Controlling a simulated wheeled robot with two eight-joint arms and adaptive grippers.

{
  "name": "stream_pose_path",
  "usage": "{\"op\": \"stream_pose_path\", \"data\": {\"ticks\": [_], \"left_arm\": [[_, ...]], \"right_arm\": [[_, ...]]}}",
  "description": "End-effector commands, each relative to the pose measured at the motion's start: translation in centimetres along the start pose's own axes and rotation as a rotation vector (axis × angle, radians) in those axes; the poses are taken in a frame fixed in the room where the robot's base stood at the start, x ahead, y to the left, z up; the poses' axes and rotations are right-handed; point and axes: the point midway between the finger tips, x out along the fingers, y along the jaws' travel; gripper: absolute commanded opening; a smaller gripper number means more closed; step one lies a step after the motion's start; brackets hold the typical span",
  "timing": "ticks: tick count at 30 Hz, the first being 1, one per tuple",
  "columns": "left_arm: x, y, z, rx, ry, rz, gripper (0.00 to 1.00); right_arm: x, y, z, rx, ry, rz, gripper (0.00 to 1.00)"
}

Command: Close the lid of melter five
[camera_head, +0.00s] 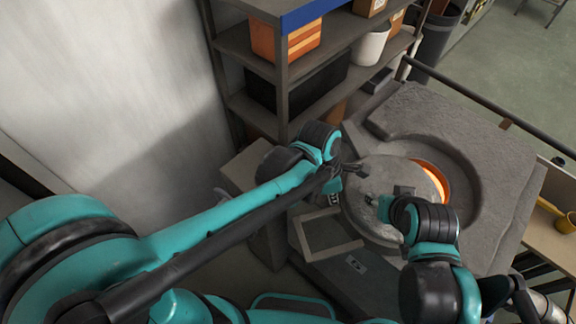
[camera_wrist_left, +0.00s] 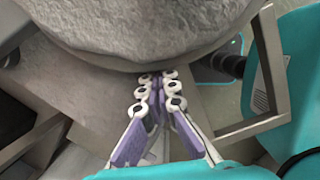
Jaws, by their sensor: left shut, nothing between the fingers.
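The melter (camera_head: 505,160) is a grey, rough stone-like block at the right of the head view. Its round grey lid (camera_head: 388,172) covers most of the opening, and a glowing orange crescent (camera_head: 434,176) shows at the lid's right edge. My left gripper (camera_head: 356,169) is at the lid's left edge. In the left wrist view its fingers (camera_wrist_left: 157,82) are shut and empty, with the tips at the lid's rim (camera_wrist_left: 150,45); I cannot tell whether they touch. My right gripper (camera_head: 386,206) is over the lid's front part, and its fingers are too small and partly hidden to read.
A shelf rack (camera_head: 285,85) with boxes and a white bucket (camera_head: 371,45) stands behind, near the wall. A square metal frame (camera_head: 328,238) sticks out in front of the melter. A dark rail (camera_head: 490,103) runs behind it, and a bench (camera_head: 550,225) is at the right.

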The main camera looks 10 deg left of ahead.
Motion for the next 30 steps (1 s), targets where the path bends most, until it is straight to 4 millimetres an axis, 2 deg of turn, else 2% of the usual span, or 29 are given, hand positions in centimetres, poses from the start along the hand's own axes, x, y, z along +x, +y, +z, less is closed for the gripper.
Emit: {"op": "stream_pose_path", "data": {"ticks": [6,12,30], "left_arm": [[0.7,-0.7,2.5,-0.098,-0.004,0.027,0.00],[0.9,-0.9,3.7,-0.148,-0.004,0.039,0.00],[1.0,-0.9,4.0,-0.163,-0.003,0.044,0.00]], "right_arm": [[0.5,0.0,0.3,0.000,0.000,0.000,0.44],[0.6,0.0,0.4,0.000,0.000,0.000,0.44],[0.6,0.0,0.5,0.000,0.000,0.000,0.44]]}}
